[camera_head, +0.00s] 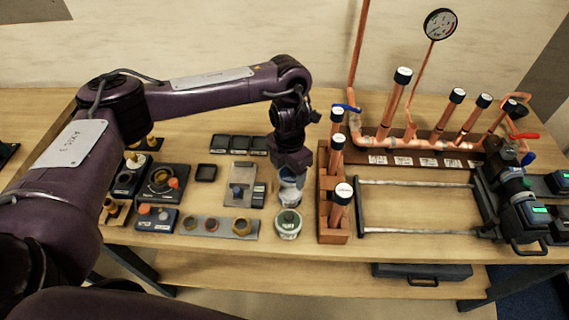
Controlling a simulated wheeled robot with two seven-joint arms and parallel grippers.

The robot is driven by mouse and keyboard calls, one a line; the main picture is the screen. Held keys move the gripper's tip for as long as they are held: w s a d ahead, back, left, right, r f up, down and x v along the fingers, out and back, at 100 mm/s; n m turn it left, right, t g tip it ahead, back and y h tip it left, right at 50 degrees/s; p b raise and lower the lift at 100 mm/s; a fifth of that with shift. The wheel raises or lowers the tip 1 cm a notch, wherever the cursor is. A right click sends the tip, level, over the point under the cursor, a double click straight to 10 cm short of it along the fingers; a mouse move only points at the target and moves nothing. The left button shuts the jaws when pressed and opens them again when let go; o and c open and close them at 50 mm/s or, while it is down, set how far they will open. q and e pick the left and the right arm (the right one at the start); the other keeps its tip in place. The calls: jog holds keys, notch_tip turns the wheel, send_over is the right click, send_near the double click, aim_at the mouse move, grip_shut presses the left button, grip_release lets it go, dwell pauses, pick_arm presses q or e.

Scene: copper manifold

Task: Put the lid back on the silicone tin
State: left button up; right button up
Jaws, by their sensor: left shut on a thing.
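The silicone tin (288,224) is a small round pale container with a greenish top. It stands on the wooden bench just left of the copper tube rack. My left gripper (290,180) points down behind the tin in the picture. It is shut on a small pale, bluish round thing (289,196), which looks like the lid, though its shape is partly hidden by the fingers. I cannot tell whether this thing touches the bench. It appears apart from the tin's top. My right gripper is out of view.
A wooden rack (333,236) with upright copper tubes stands close to the right of the tin. A grey strip with rings (217,227) lies to the left, with several small trays beyond. The copper manifold (420,144) with a gauge stands at the back right.

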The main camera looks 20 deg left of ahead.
pick_arm(q)
notch_tip(320, 180, down, 2)
jog(key=shift+w+f+b, duration=0.15)
jog(key=shift+f+b, duration=0.05)
jog(key=shift+b, duration=0.75)
notch_tip(320, 180, down, 2)
jog(key=shift+f+b, duration=0.15)
jog(key=shift+b, duration=1)
jog(key=shift+f, duration=0.35)
jog(key=shift+f+b, duration=0.35)
jog(key=shift+b, duration=0.15)
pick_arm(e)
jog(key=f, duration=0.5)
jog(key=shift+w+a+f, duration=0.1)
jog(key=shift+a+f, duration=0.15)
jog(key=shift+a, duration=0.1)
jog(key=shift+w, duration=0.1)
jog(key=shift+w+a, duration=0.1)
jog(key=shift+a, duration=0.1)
pick_arm(q)
jog(key=shift+f, duration=0.15)
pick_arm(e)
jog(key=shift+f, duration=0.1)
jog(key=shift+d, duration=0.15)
